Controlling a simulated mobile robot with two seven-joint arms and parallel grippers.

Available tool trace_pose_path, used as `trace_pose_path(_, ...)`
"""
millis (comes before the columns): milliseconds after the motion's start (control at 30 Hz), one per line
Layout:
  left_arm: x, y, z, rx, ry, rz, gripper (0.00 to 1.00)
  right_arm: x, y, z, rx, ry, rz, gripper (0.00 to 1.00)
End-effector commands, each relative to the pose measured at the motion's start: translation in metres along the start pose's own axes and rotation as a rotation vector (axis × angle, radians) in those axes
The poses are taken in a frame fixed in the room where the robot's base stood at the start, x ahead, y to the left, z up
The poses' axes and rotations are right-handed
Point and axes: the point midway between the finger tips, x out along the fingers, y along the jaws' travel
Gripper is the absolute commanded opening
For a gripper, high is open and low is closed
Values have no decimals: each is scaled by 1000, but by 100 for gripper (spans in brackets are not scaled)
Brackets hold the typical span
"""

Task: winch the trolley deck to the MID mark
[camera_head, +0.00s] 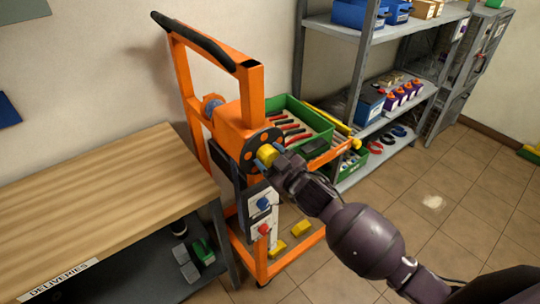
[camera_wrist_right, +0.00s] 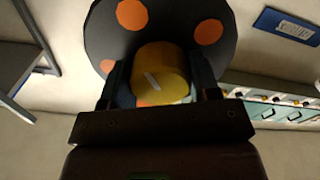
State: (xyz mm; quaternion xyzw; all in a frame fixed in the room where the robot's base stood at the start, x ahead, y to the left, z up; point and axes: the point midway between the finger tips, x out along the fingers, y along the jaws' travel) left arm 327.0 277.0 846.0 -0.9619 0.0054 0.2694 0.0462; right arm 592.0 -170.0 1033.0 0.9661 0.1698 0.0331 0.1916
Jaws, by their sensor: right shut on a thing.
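The orange trolley (camera_head: 255,95) stands beside the bench, with a black push handle on top. On its upright is a winch with a dark disc that has orange spots; the disc (camera_wrist_right: 120,45) fills the top of the right wrist view. A yellow knob (camera_wrist_right: 160,75) sticks out from the disc. My right gripper (camera_head: 277,158) is shut on this yellow knob (camera_head: 267,153), with one finger on each side of it. The deck holds a green crate (camera_head: 300,150) of red-handled tools. I cannot make out a MID mark. My left gripper is not in view.
A wooden bench (camera_head: 100,190) labelled DELIVERIES stands at the left, close to the trolley. Grey shelving (camera_head: 415,105) with batteries and boxes is behind it. The tiled floor at the right is mostly clear.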

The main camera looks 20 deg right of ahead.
Motion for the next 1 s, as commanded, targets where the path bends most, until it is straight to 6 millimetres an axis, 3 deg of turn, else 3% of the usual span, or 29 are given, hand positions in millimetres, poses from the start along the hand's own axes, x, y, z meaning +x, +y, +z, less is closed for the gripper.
trace_pose_path(433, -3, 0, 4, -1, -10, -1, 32, 0, 0, -1, -14, 3, 0, 32)
trace_pose_path(467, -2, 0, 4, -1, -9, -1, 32, 0, 0, -1, -14, 3, 0, 57)
trace_pose_path(600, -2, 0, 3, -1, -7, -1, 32, 0, 0, -1, -13, 2, 0, 79)
trace_pose_path(1000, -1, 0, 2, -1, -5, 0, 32, -6, 0, 0, -12, 1, 0, 82)
